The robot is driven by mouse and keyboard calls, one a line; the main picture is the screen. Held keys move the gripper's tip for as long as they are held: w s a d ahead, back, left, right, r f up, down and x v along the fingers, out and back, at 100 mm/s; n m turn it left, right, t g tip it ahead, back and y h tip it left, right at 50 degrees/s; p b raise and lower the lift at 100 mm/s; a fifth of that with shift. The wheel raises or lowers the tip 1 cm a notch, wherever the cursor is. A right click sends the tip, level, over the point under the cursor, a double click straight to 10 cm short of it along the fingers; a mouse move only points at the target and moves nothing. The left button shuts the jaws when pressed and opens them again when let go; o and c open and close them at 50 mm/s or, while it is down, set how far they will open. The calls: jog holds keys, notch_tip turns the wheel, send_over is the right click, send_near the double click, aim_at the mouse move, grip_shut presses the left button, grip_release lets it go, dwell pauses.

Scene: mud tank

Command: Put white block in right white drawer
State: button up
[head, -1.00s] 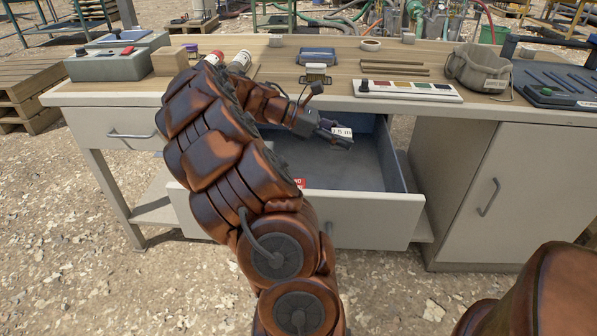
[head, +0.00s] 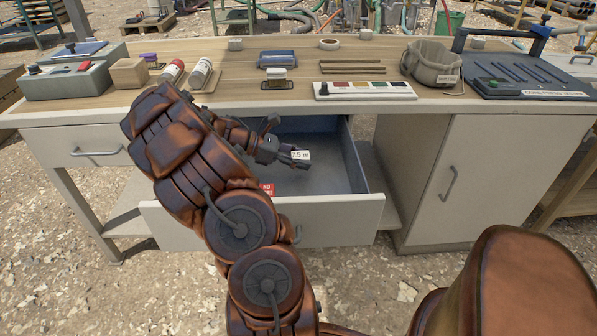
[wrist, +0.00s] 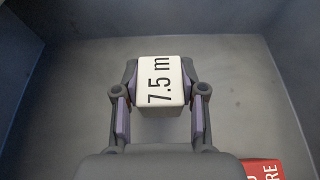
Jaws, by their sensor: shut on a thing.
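The white block (head: 300,155), marked "7.5 m", is held between the fingers of my gripper (head: 287,156). The wrist view shows the block (wrist: 160,82) clasped on both sides by the fingers (wrist: 160,105), label facing the camera. The right white drawer (head: 335,215) of the bench is pulled open, and the gripper with the block is over its grey inside. In the wrist view the drawer floor (wrist: 235,100) lies below the block; I cannot tell how large the gap is. My arm hides the left part of the drawer.
The left drawer (head: 75,150) is shut, as is the cabinet door (head: 480,175).

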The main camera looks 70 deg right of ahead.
aim_at(301, 178)
jog(key=shift+f+b, duration=0.35)
jog(key=shift+f, duration=1.7)
jog(key=shift+f, duration=0.1)
jog(key=o, duration=1.1)
jog(key=p+v, duration=0.1)
jog(key=v, duration=0.6)
jog(key=shift+w+a, duration=0.15)
jog(key=shift+w, duration=0.05)
jog(key=shift+r, duration=0.2)
